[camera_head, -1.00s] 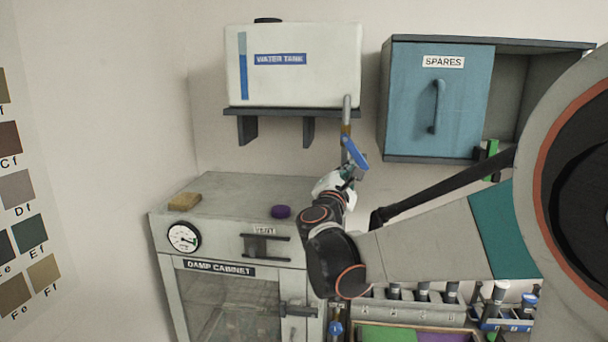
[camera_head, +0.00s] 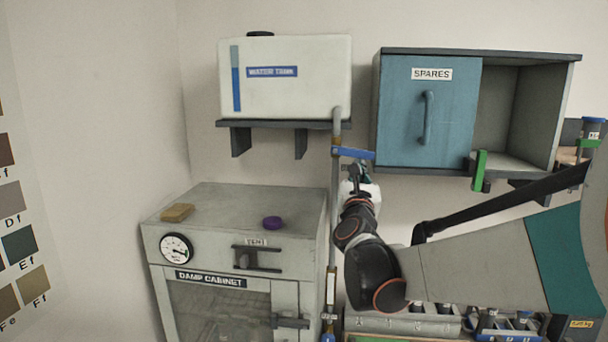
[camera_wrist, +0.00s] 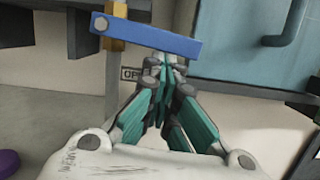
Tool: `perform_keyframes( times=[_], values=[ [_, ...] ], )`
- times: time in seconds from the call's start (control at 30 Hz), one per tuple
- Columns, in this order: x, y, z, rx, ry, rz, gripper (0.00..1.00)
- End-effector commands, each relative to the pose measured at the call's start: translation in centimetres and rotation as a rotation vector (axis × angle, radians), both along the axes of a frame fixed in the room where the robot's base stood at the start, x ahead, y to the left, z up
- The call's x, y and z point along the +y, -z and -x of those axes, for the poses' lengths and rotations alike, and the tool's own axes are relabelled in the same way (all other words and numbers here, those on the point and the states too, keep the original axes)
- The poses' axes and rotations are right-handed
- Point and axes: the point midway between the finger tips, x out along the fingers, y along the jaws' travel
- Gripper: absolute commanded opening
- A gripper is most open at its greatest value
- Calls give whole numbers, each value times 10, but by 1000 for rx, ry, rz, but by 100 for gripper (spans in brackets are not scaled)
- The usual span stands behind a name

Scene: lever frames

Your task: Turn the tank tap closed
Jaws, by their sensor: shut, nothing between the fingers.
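The white water tank (camera_head: 310,85) stands on a wall shelf, with a grey pipe running down from its right side. The tap has a blue lever (camera_head: 353,153) on a brass body (camera_head: 336,139) on that pipe. The lever points right, nearly level and tilted slightly down. In the wrist view the lever (camera_wrist: 155,38) crosses above my fingertips, with the brass body (camera_wrist: 116,25) at its left end. My gripper (camera_head: 360,170) is shut and empty, just below the lever's free end. Its teal fingers (camera_wrist: 165,68) come close to the lever's lower edge; I cannot tell if they touch it.
The blue spares cabinet (camera_head: 425,110) hangs to the right, with an open compartment and a green part at its lower edge. The damp cabinet (camera_head: 240,205) stands below left, with a yellow sponge (camera_head: 176,212) and a purple object (camera_head: 272,222) on top.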

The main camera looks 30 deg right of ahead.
Motion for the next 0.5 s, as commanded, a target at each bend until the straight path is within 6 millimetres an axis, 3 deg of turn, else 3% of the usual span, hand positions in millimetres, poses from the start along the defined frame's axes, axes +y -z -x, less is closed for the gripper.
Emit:
perform_keyframes(
  times=[0.5],
  values=[
    [1, -6, 3, -3, 1, -3, 0]
  ],
)
